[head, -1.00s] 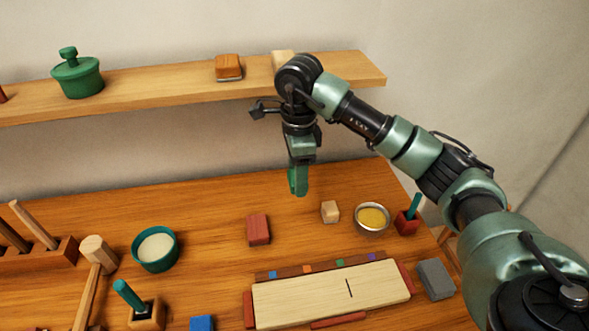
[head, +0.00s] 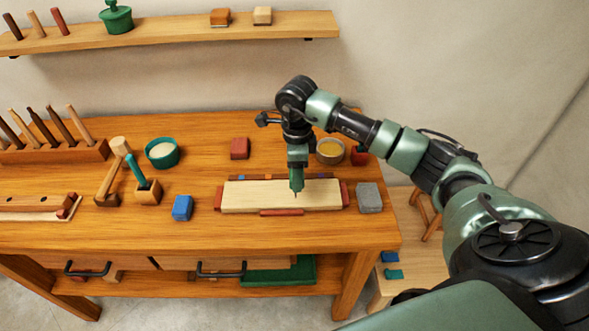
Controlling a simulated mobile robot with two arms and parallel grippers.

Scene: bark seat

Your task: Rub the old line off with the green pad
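A pale board (head: 250,196) lies on the workbench in a frame of red-brown strips. A short dark line (head: 295,194) shows on it right at my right gripper's tip, its upper part seemingly hidden. A small teal-green pad-like block (head: 393,273) lies low at the right on a pale surface. My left gripper is out of view.
Near the board are a grey block (head: 369,197), a blue block (head: 182,208), a red block (head: 240,148) and a metal bowl (head: 330,151). A teal bowl (head: 162,152), mallet (head: 112,175) and tool rack (head: 60,150) stand left. A shelf (head: 170,32) runs behind.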

